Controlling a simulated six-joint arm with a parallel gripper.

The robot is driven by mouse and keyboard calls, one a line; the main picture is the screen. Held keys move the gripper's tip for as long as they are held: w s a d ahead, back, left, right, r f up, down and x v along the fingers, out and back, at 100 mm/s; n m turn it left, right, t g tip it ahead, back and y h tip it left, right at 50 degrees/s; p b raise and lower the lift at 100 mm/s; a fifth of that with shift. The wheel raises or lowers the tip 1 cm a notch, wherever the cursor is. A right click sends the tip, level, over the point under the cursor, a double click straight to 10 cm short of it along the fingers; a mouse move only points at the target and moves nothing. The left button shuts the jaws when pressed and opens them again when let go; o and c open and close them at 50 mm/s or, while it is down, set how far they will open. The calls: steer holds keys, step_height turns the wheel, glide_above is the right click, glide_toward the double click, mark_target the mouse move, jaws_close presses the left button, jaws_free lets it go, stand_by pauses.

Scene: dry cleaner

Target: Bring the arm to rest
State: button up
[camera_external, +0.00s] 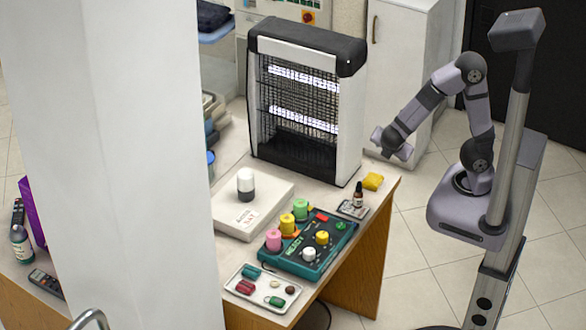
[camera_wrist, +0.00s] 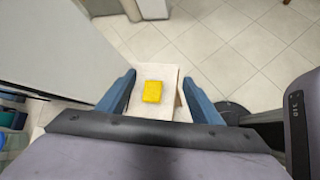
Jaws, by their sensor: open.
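My gripper (camera_external: 390,144) hangs at the end of the bent arm, in the air off the table's far right corner. In the wrist view my gripper (camera_wrist: 158,78) has its two blue fingers wide apart with nothing held between them. A yellow block (camera_external: 373,181) lies on that corner of the table, below and apart from the gripper. It also shows in the wrist view (camera_wrist: 152,91), framed between the fingers but well below them. My arm stands on its base beside a grey column to the right of the table.
A black and white insect-killer lamp (camera_external: 299,105) stands left of my gripper. A small dark bottle (camera_external: 358,196), a green box with colored knobs (camera_external: 303,256) and a white tray (camera_external: 250,290) stand on the table (camera_external: 335,255). A white cabinet (camera_external: 400,40) is behind. Tiled floor lies open around.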

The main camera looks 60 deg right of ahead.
steer(key=s+a+f+m+g+y, duration=0.3)
steer(key=s+m+y, duration=0.3)
steer(key=m, duration=1.1)
steer(key=shift+s+a+f+y, duration=0.2)
steer(key=shift+s+f+y, duration=0.2)
steer(key=shift+y, duration=0.8)
